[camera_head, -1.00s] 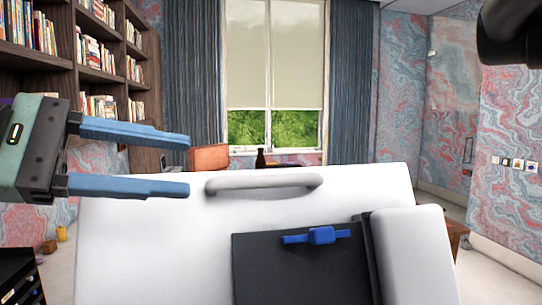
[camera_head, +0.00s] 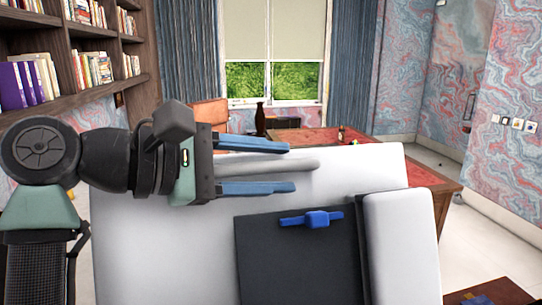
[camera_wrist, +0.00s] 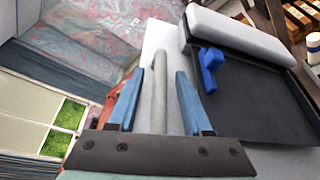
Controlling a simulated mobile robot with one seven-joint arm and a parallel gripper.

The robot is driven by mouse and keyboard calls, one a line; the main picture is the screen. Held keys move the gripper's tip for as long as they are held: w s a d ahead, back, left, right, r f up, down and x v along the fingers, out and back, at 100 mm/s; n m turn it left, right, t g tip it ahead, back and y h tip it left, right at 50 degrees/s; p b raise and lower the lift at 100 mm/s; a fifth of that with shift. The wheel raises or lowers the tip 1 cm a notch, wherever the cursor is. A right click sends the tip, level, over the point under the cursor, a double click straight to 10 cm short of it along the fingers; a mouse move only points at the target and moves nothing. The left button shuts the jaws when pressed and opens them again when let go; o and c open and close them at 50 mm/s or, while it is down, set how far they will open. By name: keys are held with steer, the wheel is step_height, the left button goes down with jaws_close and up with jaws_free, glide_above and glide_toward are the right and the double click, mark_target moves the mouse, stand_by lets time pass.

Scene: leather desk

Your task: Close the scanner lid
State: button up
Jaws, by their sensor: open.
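The scanner lid (camera_head: 150,235) is a white panel, standing raised and tilted. It carries a dark tray (camera_head: 290,265) with a blue slider (camera_head: 318,219), and a white block (camera_head: 400,240) to the right of it. A grey bar handle (camera_head: 307,165) runs along the lid's upper edge. My gripper (camera_head: 292,166) is open, with one blue finger above the handle and one below it in the head view. In the wrist view the handle (camera_wrist: 159,95) lies between the two fingers (camera_wrist: 160,72), with gaps at the sides. The scanner's base is hidden behind the lid.
A red-topped desk (camera_head: 345,148) stands behind the lid, with a dark bottle (camera_head: 260,118) beyond. A bookshelf (camera_head: 65,65) fills the left side, close to my arm. An orange-brown chair (camera_head: 208,112) stands near the window.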

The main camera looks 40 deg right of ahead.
jaws_close()
stand_by(1.4)
